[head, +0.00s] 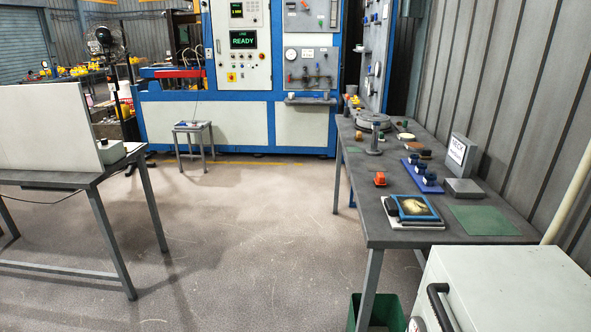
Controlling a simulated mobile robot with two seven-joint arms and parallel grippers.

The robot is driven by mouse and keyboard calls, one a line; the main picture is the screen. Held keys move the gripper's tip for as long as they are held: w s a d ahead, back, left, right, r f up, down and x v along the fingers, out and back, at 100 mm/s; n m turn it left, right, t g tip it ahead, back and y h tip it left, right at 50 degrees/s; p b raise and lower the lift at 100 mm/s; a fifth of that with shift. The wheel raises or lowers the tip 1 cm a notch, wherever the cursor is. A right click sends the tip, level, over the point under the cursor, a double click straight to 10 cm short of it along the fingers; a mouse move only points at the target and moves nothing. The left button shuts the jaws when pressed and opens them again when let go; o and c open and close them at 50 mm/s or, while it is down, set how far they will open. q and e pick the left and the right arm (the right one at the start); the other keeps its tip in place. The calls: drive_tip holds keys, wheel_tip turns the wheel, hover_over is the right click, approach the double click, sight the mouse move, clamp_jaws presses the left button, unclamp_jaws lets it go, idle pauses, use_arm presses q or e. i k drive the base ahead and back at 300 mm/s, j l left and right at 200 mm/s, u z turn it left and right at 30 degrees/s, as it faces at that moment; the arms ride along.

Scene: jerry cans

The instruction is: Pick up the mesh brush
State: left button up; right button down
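I cannot make out for sure which thing is the mesh brush. Several small items lie on the grey workbench (395,237) at right, too small to name with certainty. A blue-framed panel (413,208) lies on a white board near the bench's front left corner. Neither of my grippers shows in the head view.
A white cabinet (500,285) with a black handle stands at the lower right, beside a green bin (377,312). A left table (60,180) carries a white panel. A small stool (193,128) stands before the blue and white machine (240,120). The middle floor is clear.

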sight(379, 182)
drive_tip(key=i+j+u, duration=0.1)
drive_tip(key=i+j, duration=0.25)
drive_tip(key=i+j+u, duration=0.1)
drive_tip(key=i+j, duration=0.2)
drive_tip(key=i, duration=0.3)
drive_tip(key=i+j+u, duration=0.15)
drive_tip(key=i, duration=0.35)
drive_tip(key=i+z, duration=0.8)
drive_tip(key=z, duration=0.15)
drive_tip(key=i+j+z, duration=0.2)
drive_tip(key=i+z, duration=0.3)
drive_tip(key=k, duration=0.1)
